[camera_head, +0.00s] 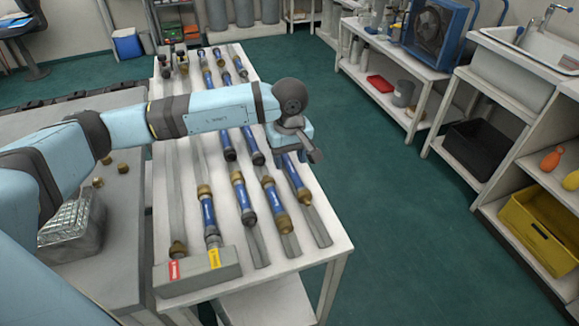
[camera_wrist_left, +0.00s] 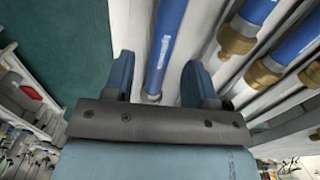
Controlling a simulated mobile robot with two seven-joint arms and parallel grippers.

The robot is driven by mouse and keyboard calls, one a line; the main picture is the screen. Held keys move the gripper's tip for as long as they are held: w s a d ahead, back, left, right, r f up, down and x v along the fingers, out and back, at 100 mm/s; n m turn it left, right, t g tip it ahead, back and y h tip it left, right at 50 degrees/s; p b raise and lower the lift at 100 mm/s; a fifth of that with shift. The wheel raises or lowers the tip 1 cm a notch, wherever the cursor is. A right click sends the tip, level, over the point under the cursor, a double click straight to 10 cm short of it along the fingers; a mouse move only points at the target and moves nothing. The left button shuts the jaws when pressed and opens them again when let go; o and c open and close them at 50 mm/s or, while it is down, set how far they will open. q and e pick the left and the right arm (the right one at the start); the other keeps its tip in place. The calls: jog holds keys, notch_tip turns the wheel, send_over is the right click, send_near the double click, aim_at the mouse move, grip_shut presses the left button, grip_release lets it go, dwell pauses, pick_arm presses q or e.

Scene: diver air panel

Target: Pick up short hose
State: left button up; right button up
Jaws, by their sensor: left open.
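Several blue hoses with brass or dark end fittings lie along grey rails on the white table. The rightmost near hose (camera_head: 295,178) has its upper part hidden under my left gripper (camera_head: 308,152). In the left wrist view, a blue hose (camera_wrist_left: 168,38) runs between the two open fingers of my left gripper (camera_wrist_left: 158,85), with a visible gap at each side. Its grey end shows near the gripper's palm. Other near hoses are the left one (camera_head: 208,208), the middle one (camera_head: 241,192) and the one beside it (camera_head: 274,198). I cannot tell which the task calls short.
The white table (camera_head: 320,205) has a grey block (camera_head: 195,282) with red and yellow labels at its near end. More hoses (camera_head: 221,60) lie at the far end. A clear-looking box (camera_head: 72,228) stands on the grey bench at left. The green floor at right is open.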

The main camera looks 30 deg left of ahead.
pick_arm(q)
notch_tip(320, 180, down, 2)
grip_shut()
jog(key=shift+r, duration=0.15)
